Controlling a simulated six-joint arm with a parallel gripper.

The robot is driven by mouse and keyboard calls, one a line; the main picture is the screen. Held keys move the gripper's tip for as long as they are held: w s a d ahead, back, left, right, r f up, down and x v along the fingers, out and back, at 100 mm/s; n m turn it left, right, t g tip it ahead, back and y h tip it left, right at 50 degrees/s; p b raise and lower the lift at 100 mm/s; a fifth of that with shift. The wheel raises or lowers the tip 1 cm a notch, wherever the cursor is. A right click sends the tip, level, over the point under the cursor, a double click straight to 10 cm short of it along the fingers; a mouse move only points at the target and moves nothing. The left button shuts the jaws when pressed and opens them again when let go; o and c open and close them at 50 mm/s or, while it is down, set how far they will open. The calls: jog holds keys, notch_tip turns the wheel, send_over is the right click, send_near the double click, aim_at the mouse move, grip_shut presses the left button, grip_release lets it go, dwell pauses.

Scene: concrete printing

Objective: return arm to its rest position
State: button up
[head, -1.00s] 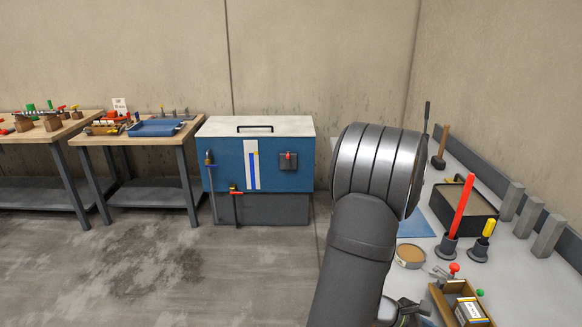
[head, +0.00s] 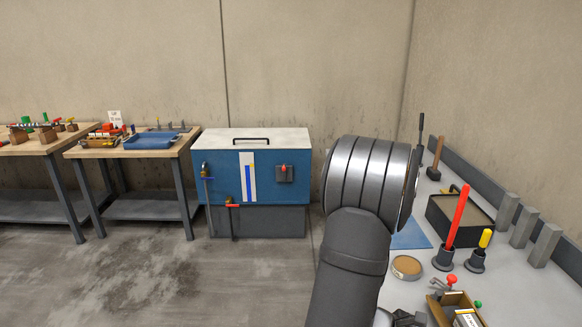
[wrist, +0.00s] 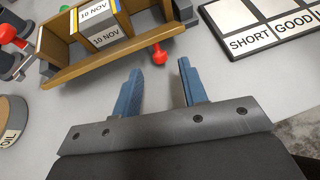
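My gripper (wrist: 158,92) shows in the wrist view with its two blue fingers apart and nothing between them. It is over the grey bench top, near a wooden tray (wrist: 60,78) that holds boxes labelled "10 NOV". A red knob (wrist: 159,53) is at the tray's side, just beyond the fingertips. In the head view my arm rises in front of the right-hand bench (head: 395,290), and the gripper's fingers cannot be made out there.
The wrist view shows a board marked "SHORT" and "GOOD" (wrist: 262,42) at right and a round tan-topped container (wrist: 10,118) at left. The head view shows a red-handled tool (head: 457,217), a black box (head: 455,228), a blue cabinet (head: 220,190) and open floor (head: 150,270).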

jog(key=v, duration=1.4)
jog(key=x, duration=1.6)
jog(key=shift+s+d+f, duration=0.15)
jog(key=shift+d, duration=0.4)
jog(key=shift+y, duration=0.4)
jog(key=shift+d+r+y, duration=0.25)
jog(key=shift+r+y, duration=0.5)
jog(key=shift+y, duration=0.25)
jog(key=v, duration=1.4)
jog(key=shift+r, duration=0.15)
jog(key=x, duration=1.4)
jog(key=shift+a+f, duration=0.1)
jog(key=shift+f, duration=0.1)
jog(key=shift+a+f+h, duration=0.1)
jog(key=shift+f+h, duration=0.15)
jog(key=shift+h, duration=0.15)
